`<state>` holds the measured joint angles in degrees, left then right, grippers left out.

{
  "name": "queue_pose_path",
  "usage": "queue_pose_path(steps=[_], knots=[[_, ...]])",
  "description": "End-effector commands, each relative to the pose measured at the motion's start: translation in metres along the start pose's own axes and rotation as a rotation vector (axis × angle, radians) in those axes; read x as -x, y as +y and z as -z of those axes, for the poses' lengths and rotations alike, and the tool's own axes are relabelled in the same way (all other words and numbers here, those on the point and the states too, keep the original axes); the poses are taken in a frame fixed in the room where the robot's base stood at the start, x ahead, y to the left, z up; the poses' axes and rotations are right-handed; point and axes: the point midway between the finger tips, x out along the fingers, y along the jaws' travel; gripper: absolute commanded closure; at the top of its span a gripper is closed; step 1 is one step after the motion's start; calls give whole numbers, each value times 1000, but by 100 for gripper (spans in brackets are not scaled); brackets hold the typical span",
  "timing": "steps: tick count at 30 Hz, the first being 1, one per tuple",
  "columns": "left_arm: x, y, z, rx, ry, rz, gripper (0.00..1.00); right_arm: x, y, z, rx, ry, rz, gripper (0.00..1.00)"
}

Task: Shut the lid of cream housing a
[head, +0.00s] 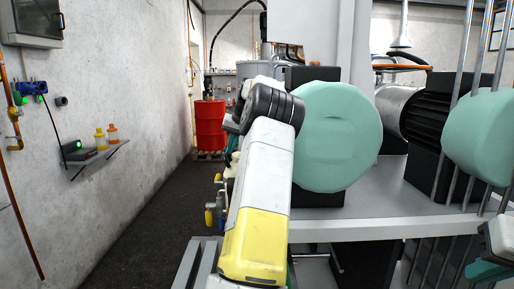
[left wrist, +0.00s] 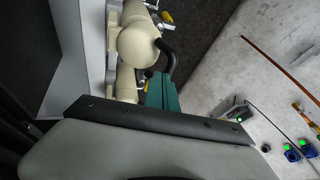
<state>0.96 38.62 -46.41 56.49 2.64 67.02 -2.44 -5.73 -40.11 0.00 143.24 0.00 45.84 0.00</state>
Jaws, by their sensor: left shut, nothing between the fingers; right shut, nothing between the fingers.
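A cream housing (left wrist: 138,45) with a rounded body shows in the left wrist view, with a dark curved bar (left wrist: 168,58) beside it. I cannot tell which housing it is or how its lid stands. My left gripper (left wrist: 165,93) shows in that view as teal fingers, shut and empty, close to the housing in the picture; I cannot tell whether they touch. In the head view my left arm hides most of that area. My right gripper (head: 488,270) shows in part as teal at the lower right edge, shut and empty, far from the housing.
A grey bench (head: 370,230) with large mint-green round pieces (head: 337,137) stands right of my left arm. A red drum (head: 210,125) stands at the back. A wall shelf (head: 95,160) juts out at left. The dark floor (head: 140,220) between is clear.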

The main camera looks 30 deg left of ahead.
Motion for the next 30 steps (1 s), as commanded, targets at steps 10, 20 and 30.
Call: queue_pose_path(steps=[10, 20, 30], knots=[[-24, -22, -6, 73, -26, -197, 100, 0, 0, 0, 0, 0, 0, 100], [-48, -33, -13, 104, -37, -305, 100, 0, 0, 0, 0, 0, 0, 100], [-49, -33, -13, 103, -36, -303, 100, 0, 0, 0, 0, 0, 0, 100]])
